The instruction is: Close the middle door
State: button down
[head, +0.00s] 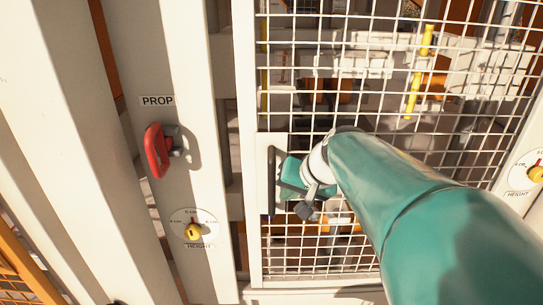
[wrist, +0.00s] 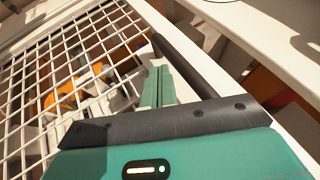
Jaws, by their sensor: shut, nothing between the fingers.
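The mesh door (head: 246,120) has a white frame and a white wire grid, and fills the middle and right of the head view. A dark upright handle (head: 270,180) is on its left side; it also shows as a dark bar in the wrist view (wrist: 182,62). A dark gap shows between the door's left frame and the white post; how far the door stands open I cannot tell. My gripper (head: 283,190) is at the handle, in front of the mesh. In the wrist view its green fingers (wrist: 158,84) are together and empty, beside the handle bar. Contact is unclear.
The white post (head: 185,100) left of the door carries a PROP label (head: 157,101), a red handle (head: 157,150) and a yellow HEIGHT knob (head: 193,231). Another yellow knob (head: 536,174) is at the right edge. Yellow and orange machinery (head: 412,95) lies behind the mesh.

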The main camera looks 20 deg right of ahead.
jog(key=a, duration=0.1)
jog(key=w+a, duration=0.1)
jog(key=a, duration=0.3)
jog(key=shift+w+a, duration=0.25)
jog(key=shift+a, duration=0.1)
